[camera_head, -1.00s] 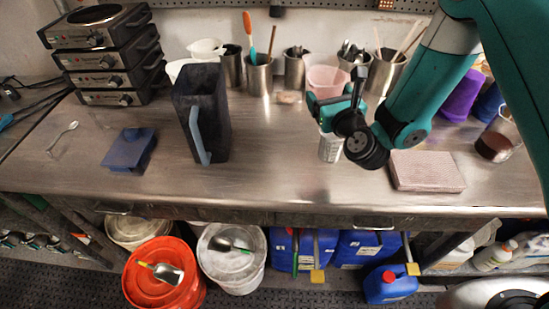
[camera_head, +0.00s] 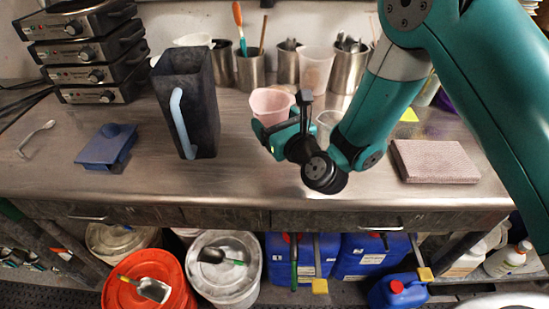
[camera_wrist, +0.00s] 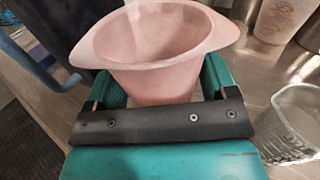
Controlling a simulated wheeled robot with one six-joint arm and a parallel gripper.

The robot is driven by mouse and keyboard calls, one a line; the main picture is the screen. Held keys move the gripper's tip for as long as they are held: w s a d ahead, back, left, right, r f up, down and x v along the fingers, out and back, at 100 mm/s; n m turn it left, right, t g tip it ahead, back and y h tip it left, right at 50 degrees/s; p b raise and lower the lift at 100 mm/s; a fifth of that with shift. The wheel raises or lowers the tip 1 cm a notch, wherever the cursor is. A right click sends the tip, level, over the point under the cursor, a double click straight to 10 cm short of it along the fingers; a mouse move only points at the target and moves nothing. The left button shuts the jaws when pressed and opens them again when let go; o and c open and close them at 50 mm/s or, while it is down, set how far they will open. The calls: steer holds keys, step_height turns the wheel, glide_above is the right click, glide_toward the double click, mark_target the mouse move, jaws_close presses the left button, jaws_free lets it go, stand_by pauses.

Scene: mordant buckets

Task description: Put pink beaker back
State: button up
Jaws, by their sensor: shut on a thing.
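The pink beaker (camera_head: 270,104) is a tapered, roughly upright cup with a pouring lip. It is in my gripper (camera_head: 286,128) over the middle of the steel bench, to the right of the dark pitcher (camera_head: 190,95). In the wrist view the pink beaker (camera_wrist: 160,45) sits between the two teal fingers of my gripper (camera_wrist: 160,95), which are shut on its sides. Its rim is open and the inside that shows looks empty. Its base is hidden by the gripper, so I cannot tell how far it is above the bench.
A clear glass beaker (camera_wrist: 292,125) stands close on the right. A translucent cup (camera_head: 316,68) and steel pots (camera_head: 251,70) stand behind. The bench front is clear.

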steer(key=shift+f+b, duration=1.1)
steer(key=shift+f, duration=2.1)
steer(key=shift+f, duration=0.2)
